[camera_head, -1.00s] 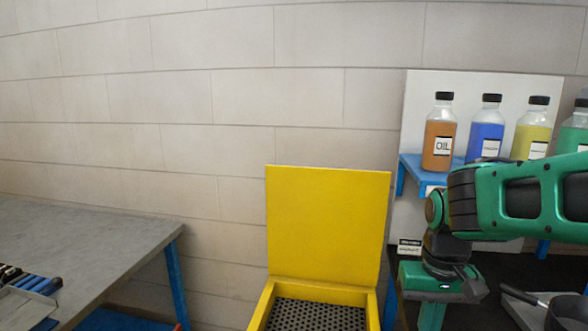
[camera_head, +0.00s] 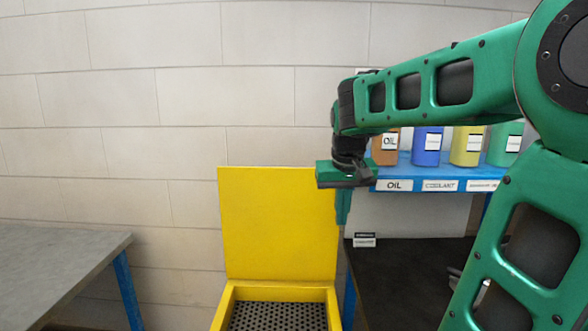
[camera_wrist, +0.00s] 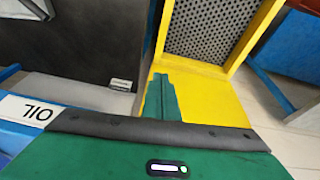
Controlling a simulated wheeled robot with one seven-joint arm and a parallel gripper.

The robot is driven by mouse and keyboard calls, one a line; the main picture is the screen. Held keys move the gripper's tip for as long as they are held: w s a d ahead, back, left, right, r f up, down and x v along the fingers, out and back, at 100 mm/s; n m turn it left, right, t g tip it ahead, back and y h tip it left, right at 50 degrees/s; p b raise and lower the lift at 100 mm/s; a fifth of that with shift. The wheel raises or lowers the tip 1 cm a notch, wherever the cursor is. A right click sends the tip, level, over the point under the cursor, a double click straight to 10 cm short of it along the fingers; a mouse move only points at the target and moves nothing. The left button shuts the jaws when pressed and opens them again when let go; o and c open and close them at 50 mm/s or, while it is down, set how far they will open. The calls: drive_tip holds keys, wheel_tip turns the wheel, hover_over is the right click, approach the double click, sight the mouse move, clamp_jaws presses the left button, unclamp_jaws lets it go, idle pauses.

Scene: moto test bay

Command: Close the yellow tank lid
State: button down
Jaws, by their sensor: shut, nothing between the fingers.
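The yellow lid (camera_head: 275,225) stands upright, open, at the back of the yellow tank (camera_head: 230,295). A dark perforated grid shows inside the tank. In the wrist view the lid (camera_wrist: 215,95) lies beyond the fingers and the tank's rim (camera_wrist: 255,40) shows at the top. My gripper (camera_head: 343,218) points down, shut and empty, at the lid's upper right edge in the head view. The green fingers (camera_wrist: 160,90) overlap the lid's edge in the wrist view. I cannot tell whether they touch it.
A blue shelf (camera_head: 415,172) with several bottles and an OIL label (camera_head: 394,185) stands behind my arm. A dark bench (camera_head: 400,280) is right of the tank. A grey table (camera_head: 60,255) is at left, with free room between it and the tank.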

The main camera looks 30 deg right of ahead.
drive_tip(key=w+d+r+t+h, duration=0.1)
drive_tip(key=w+r, duration=0.4)
drive_tip(key=w, duration=0.3)
drive_tip(key=w+r+t, duration=0.2)
drive_tip(key=w+r, duration=0.2)
drive_tip(key=w, duration=0.4)
drive_tip(key=w+d+r+t+h, duration=0.1)
drive_tip(key=w+r, duration=0.4)
drive_tip(key=w, duration=0.3)
drive_tip(key=shift+n, duration=0.4)
drive_tip(key=shift+w+d+f, duration=0.15)
drive_tip(key=shift+w+f, duration=0.2)
drive_tip(key=shift+f, duration=1.1)
drive_tip(key=shift+w+d+f, duration=0.1)
drive_tip(key=shift+w+f, duration=0.3)
drive_tip(key=shift+f, duration=1.1)
drive_tip(key=shift+w+d+f, duration=0.15)
drive_tip(key=shift+w+f, duration=0.2)
drive_tip(key=shift+f, duration=1.1)
